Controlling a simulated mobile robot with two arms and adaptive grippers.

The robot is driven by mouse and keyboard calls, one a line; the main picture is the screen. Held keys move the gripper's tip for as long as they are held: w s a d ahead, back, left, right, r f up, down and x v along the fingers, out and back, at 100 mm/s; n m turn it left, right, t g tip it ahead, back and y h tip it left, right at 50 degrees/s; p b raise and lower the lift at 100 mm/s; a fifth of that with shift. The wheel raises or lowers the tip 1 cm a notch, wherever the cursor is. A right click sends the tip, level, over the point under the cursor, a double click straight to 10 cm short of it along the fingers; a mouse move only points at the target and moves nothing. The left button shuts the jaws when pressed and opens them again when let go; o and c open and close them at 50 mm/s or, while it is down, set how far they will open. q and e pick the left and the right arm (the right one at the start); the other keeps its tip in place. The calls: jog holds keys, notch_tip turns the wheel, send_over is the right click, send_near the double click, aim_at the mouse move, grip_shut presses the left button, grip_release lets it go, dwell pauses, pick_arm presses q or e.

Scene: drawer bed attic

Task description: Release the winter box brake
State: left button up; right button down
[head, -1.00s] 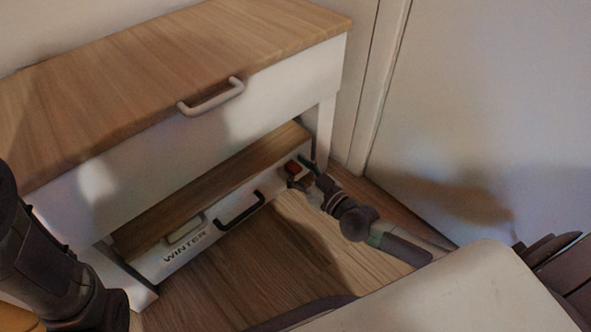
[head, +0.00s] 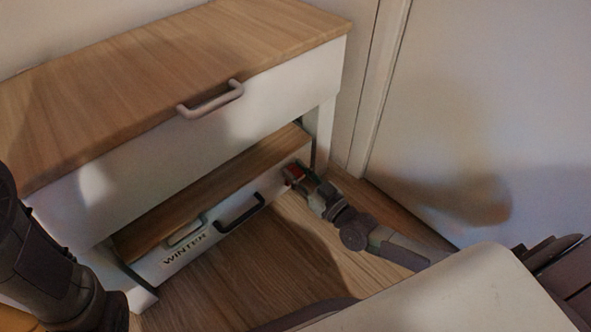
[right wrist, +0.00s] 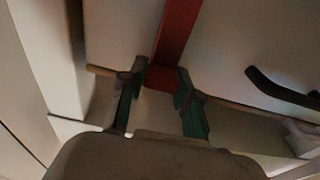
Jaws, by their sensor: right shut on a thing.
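The white winter box (head: 212,229) has a wooden top and the word WINTER on its front. It sits low, under the larger white cabinet. Its red brake lever (head: 293,174) is at the right end of its front. My right gripper (head: 298,179) is at the lever. In the right wrist view, the red lever (right wrist: 175,45) runs down between the two green-padded fingers of the right gripper (right wrist: 161,88), which is shut on its lower end. My left arm shows at the left edge of the head view, but its fingers do not show.
The box's black handle (head: 240,212) lies left of the lever. A wood-topped cabinet (head: 270,92) with a pale handle (head: 210,99) stands over the box. A white wall or door panel (head: 480,110) is close on the right. Wooden floor (head: 262,262) lies clear in front.

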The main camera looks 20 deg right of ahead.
jog(key=shift+s+d+f+t+y+b, duration=0.25)
jog(key=shift+s+f+t+y+b, duration=0.3)
jog(key=shift+t, duration=0.45)
jog(key=shift+s+d+f+t+y, duration=0.2)
jog(key=shift+s+t, duration=0.1)
jog(key=shift+t, duration=0.3)
jog(key=shift+s+d+f+t+y, duration=0.15)
jog(key=shift+s+t, duration=0.15)
jog(key=shift+t, duration=0.3)
jog(key=shift+a, duration=0.1)
jog(key=c, duration=0.8)
grip_release()
jog(key=shift+s, duration=0.1)
jog(key=s+d, duration=0.4)
jog(key=s, duration=0.8)
jog(key=shift+d+f, duration=0.2)
jog(key=shift+f, duration=0.05)
jog(key=shift+s, duration=0.1)
